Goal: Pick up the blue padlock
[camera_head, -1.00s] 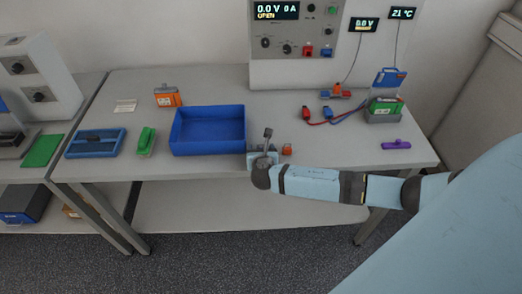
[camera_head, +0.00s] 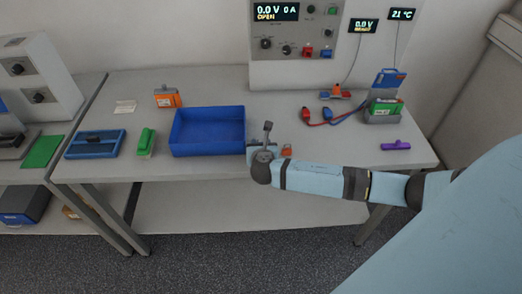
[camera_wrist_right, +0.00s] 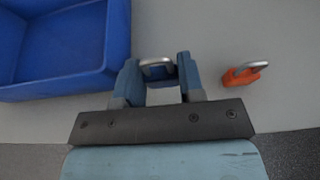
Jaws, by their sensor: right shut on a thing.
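The blue padlock (camera_wrist_right: 158,72) shows in the right wrist view, its silver shackle and part of its body between the two fingers. My right gripper (camera_wrist_right: 159,80) is shut on it. In the head view my right gripper (camera_head: 262,149) is at the front edge of the table, just right of the blue bin, and its wrist hides the padlock. My left gripper is not in view.
An orange padlock (camera_wrist_right: 242,75) lies close to the right of the gripper. The blue bin (camera_head: 208,151) stands close on the left. A purple object (camera_head: 396,145) lies farther right. Red and blue leads (camera_head: 330,122) lie behind. The table's front edge is close.

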